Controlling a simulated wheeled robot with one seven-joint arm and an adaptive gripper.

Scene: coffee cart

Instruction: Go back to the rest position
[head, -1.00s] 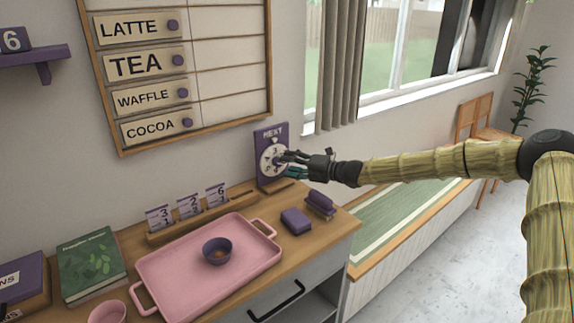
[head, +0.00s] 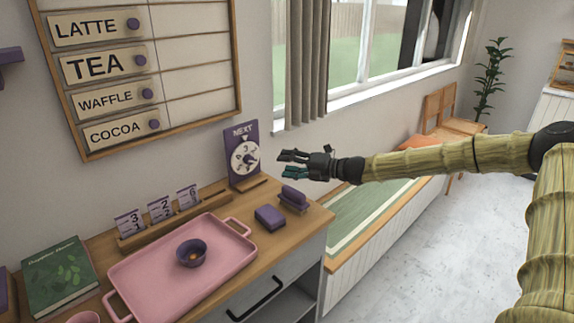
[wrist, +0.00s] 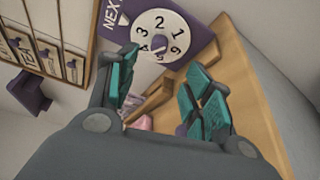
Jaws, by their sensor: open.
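My gripper (head: 285,164) is open and empty, with teal finger pads. In the head view it hangs in the air above the counter's right end, to the right of the purple NEXT dial stand (head: 243,157). A gap shows between the fingers and the dial. In the wrist view the white dial face (wrist: 160,37) with its numbers lies beyond the open fingers (wrist: 158,92). My arm reaches in from the right.
The wooden counter (head: 318,214) holds a pink tray (head: 141,268) with a purple bowl (head: 192,252), a card rack (head: 171,229), purple blocks (head: 270,217) and a green book (head: 59,274). The menu board (head: 201,92) hangs behind. Open floor (head: 420,250) lies to the right.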

